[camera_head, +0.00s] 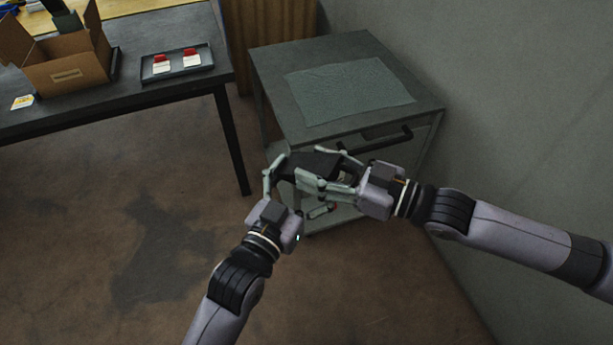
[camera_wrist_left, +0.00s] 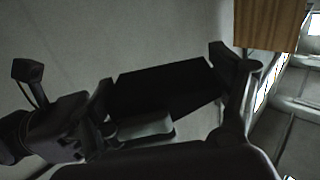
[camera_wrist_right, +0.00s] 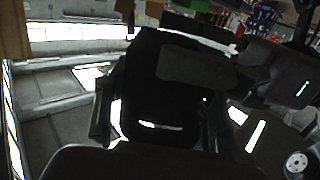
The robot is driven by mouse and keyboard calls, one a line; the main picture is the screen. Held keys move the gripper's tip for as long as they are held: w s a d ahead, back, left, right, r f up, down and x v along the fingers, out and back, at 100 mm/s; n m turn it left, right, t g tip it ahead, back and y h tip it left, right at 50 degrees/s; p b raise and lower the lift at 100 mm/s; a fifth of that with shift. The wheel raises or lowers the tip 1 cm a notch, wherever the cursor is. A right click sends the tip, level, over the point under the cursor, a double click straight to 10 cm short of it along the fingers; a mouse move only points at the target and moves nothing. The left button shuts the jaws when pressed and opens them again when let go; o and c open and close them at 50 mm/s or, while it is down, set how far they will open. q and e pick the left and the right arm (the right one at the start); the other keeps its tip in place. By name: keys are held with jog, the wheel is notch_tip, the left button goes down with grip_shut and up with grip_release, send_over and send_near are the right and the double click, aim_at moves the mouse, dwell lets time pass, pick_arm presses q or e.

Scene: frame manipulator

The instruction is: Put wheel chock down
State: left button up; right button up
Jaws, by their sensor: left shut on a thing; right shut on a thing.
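The wheel chock (camera_head: 312,162) is a dark, wedge-like block held in the air in front of the grey cabinet. It also shows as a black block in the left wrist view (camera_wrist_left: 165,90) and in the right wrist view (camera_wrist_right: 160,85). My left gripper (camera_head: 283,176) is shut on it from the left and below. My right gripper (camera_head: 322,172) is shut on it from the right. The fingers hide part of the chock. Both wrist views are dark, so its exact outline is hard to tell.
A grey cabinet (camera_head: 270,65) with a textured green-grey mat (camera_head: 350,88) on top and a black drawer handle (camera_head: 385,140) stands behind the grippers. A dark table (camera_head: 130,107) at left carries an open cardboard box (camera_head: 68,73) and a tray (camera_head: 150,74). A wall is at right.

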pick_arm(q)
jog(key=c, duration=0.4)
pick_arm(e)
jog(key=shift+r, duration=0.1)
pick_arm(q)
jog(key=shift+c, duration=0.5)
pick_arm(e)
jog(key=o, duration=1.5)
